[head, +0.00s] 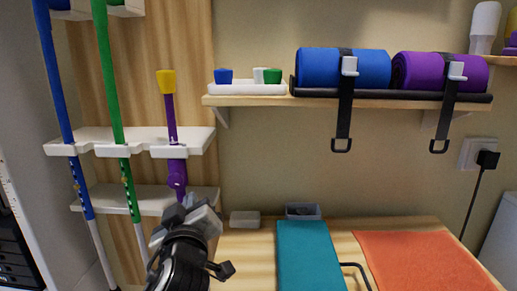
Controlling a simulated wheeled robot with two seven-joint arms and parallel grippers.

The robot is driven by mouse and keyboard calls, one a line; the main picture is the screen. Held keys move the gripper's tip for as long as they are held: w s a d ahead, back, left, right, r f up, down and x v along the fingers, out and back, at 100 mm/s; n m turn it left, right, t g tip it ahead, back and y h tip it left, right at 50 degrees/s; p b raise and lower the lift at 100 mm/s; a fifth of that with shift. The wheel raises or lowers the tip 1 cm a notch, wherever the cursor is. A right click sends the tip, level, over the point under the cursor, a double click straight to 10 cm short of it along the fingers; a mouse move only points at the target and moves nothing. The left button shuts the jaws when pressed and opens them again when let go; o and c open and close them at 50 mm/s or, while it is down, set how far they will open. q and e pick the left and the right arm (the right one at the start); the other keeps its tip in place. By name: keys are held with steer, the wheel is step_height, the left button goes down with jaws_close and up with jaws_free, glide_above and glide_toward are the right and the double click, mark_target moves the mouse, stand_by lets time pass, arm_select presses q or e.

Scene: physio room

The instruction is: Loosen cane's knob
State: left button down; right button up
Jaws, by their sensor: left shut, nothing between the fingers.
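A purple cane (171,115) with a yellow top (166,82) stands in a slot of the white wall rack (183,139). Below the slot is a wider purple part (177,172), which may be its knob or collar; I cannot tell for sure. My left gripper (186,208) is just below that part and in front of the lower rack shelf. Its fingers look shut and empty, and I cannot tell whether they touch the cane. The gripper hides what is behind it, including any lower end of the cane. My right gripper is not in view.
A blue cane (56,80) and a green cane (108,75) stand left in the rack. A wall shelf (245,101) holds a blue roll (343,69) and a purple roll (430,71) with hanging straps. Below, a table (258,240) bears a teal mat (308,258) and an orange mat (420,262).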

arm_select(q)
steer(key=shift+s+d, duration=0.2)
steer(key=shift+s, duration=0.9)
steer(key=m+h+p, duration=0.2)
steer(key=m+p, duration=0.9)
steer(key=m, duration=0.8)
glide_toward(175, 181)
steer(key=a+f, duration=0.2)
steer(key=a, duration=0.1)
steer(key=w+b, duration=0.1)
steer(key=w, duration=0.6)
steer(key=shift+w+a, duration=0.25)
steer(key=shift+w, duration=0.1)
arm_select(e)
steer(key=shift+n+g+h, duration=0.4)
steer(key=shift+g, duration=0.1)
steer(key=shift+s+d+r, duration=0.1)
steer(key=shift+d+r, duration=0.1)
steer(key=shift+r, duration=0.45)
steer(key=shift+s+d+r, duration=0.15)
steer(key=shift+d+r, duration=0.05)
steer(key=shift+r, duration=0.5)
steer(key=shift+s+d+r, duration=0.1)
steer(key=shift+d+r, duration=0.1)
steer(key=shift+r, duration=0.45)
